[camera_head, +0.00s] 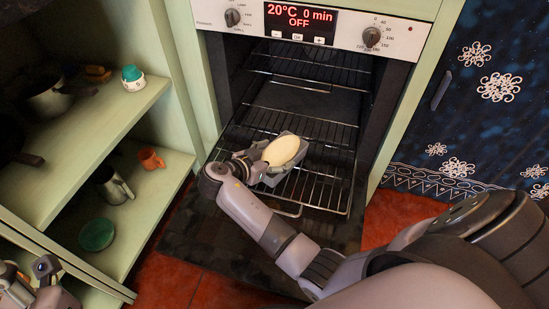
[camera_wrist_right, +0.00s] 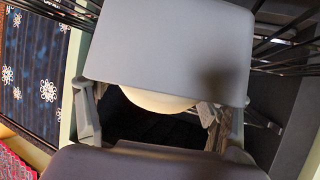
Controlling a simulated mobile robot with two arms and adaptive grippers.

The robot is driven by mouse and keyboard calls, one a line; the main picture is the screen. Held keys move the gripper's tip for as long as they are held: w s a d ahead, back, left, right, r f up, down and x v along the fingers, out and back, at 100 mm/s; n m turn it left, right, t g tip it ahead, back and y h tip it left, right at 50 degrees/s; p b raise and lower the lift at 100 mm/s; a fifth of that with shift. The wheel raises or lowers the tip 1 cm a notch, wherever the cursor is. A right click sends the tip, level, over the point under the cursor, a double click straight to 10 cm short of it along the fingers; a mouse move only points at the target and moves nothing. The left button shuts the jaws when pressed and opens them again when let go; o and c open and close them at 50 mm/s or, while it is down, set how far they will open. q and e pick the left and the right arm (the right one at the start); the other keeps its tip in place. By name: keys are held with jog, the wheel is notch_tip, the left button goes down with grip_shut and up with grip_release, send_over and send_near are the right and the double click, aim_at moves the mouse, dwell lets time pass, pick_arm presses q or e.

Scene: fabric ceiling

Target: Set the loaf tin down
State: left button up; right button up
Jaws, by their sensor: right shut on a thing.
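The grey loaf tin (camera_head: 273,179) holds a pale, rounded loaf (camera_head: 281,150). It is over the pulled-out oven rack (camera_head: 325,190) in the head view; I cannot tell whether it touches the wires. My right gripper (camera_head: 257,161) is shut on the tin's left side. In the right wrist view, the pale loaf (camera_wrist_right: 158,102) shows between the fingers, and most of the tin is hidden behind grey gripper parts. Part of my left gripper (camera_head: 36,285) shows at the lower left, apart from the tin; its jaws are unclear.
The oven door (camera_head: 240,245) is open and lowered below the rack. An upper rack (camera_head: 310,75) sits inside the oven. Green shelves on the left hold a mug (camera_head: 111,186), an orange cup (camera_head: 150,159) and a green bowl (camera_head: 97,234). The front right of the rack is clear.

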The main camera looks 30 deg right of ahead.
jog(key=shift+r, duration=0.1)
jog(key=o, duration=1.6)
jog(key=shift+o, duration=0.4)
